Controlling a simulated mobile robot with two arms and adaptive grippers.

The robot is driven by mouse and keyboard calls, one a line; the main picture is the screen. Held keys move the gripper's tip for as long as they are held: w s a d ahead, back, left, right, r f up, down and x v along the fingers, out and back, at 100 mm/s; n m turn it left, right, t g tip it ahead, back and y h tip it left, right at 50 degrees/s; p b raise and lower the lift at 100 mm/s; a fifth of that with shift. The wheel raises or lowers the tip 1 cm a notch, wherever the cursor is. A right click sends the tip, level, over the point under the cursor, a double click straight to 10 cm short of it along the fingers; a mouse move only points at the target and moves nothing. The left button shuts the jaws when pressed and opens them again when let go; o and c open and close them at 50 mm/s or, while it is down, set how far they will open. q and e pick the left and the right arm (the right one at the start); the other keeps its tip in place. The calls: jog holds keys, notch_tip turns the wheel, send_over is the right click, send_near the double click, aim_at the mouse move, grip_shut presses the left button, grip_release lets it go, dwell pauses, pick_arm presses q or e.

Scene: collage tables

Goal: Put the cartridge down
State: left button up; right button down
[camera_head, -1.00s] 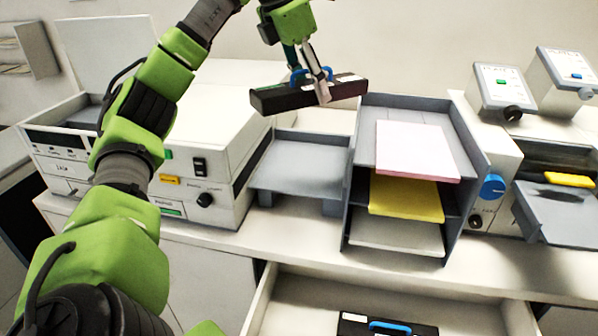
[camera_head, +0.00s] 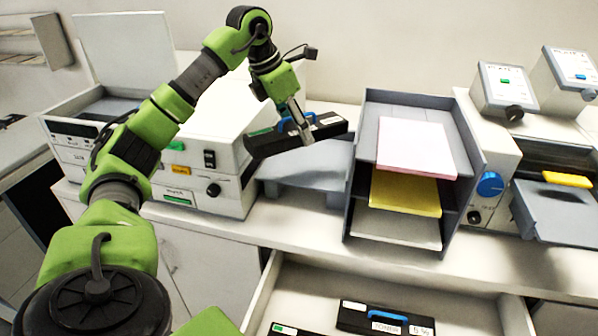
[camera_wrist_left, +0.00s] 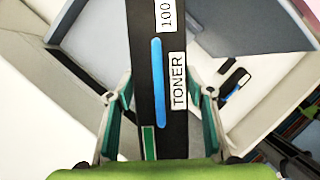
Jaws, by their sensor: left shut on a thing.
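My left gripper (camera_head: 302,136) is shut on a black toner cartridge (camera_head: 265,145) with a blue handle and a green mark at one end. The cartridge is held in the air above the grey output shelf (camera_head: 300,176), between the white machine and the paper rack, and hides part of the shelf. In the left wrist view the cartridge (camera_wrist_left: 146,70) lies between the two fingers (camera_wrist_left: 160,95), its TONER label and blue handle facing the camera. My right gripper is not in view.
An open drawer (camera_head: 300,290) below the counter holds another black cartridge (camera_head: 352,318) and part of one more. A white machine (camera_head: 228,168) stands left of the shelf. A grey rack (camera_head: 468,150) with pink, yellow and white paper stands to its right.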

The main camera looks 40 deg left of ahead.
pick_arm(q)
jog(key=p, duration=0.1)
send_over(302, 183)
jog(key=s, duration=0.2)
jog(key=f, duration=0.8)
jog(key=shift+w+a+f, duration=0.1)
jog(key=shift+w+a, duration=0.05)
jog(key=shift+a, duration=0.1)
notch_tip(302, 183, down, 5)
jog(key=shift+r+p, duration=0.2)
jog(key=shift+p, duration=0.8)
jog(key=shift+w+f, duration=0.1)
jog(key=shift+f, duration=0.2)
jog(key=o, duration=1.1)
jog(key=shift+f, duration=0.15)
jog(key=o, duration=0.4)
